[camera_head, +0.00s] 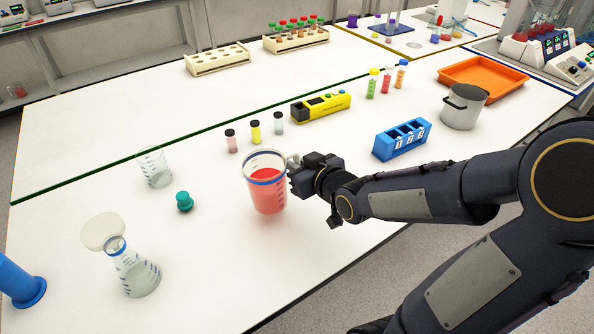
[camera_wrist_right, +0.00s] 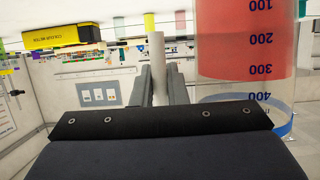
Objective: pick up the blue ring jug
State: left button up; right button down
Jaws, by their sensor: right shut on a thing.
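The blue ring jug (camera_head: 267,190) is a clear jug with red liquid and a blue band near its rim. It stands upright near the middle of the bench in the head view. My right gripper (camera_head: 297,172) reaches it from the right and is shut on its pale handle. In the right wrist view the handle (camera_wrist_right: 157,70) is between the two fingers (camera_wrist_right: 160,88), with the jug's marked wall (camera_wrist_right: 245,85) beside it. The jug seems to be slightly above the bench, with a faint shadow below. My left gripper is not in view.
A clear beaker (camera_head: 154,167), a green stopper (camera_head: 184,201) and a flask (camera_head: 137,272) stand to the left. Small capped vials (camera_head: 255,132) and a yellow meter (camera_head: 321,107) lie behind. A blue rack (camera_head: 402,139) and a metal pot (camera_head: 463,107) are to the right.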

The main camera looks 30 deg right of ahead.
aim_at(289, 156)
jog(key=s+r, duration=0.1)
jog(key=s+a+r, duration=0.1)
jog(key=r, duration=0.1)
jog(key=s+a+r, duration=0.1)
jog(key=r, duration=0.1)
jog(key=shift+a+p, duration=0.1)
jog(key=shift+p, duration=0.3)
jog(key=s+a+r+p, duration=0.1)
jog(key=s+a+r, duration=0.2)
jog(key=s+a, duration=0.2)
jog(key=shift+s+a+r, duration=0.25)
jog(key=shift+s+a, duration=0.1)
jog(key=shift+s, duration=0.7)
jog(key=c, duration=2)
grip_release()
jog(key=shift+c, duration=0.2)
grip_shut()
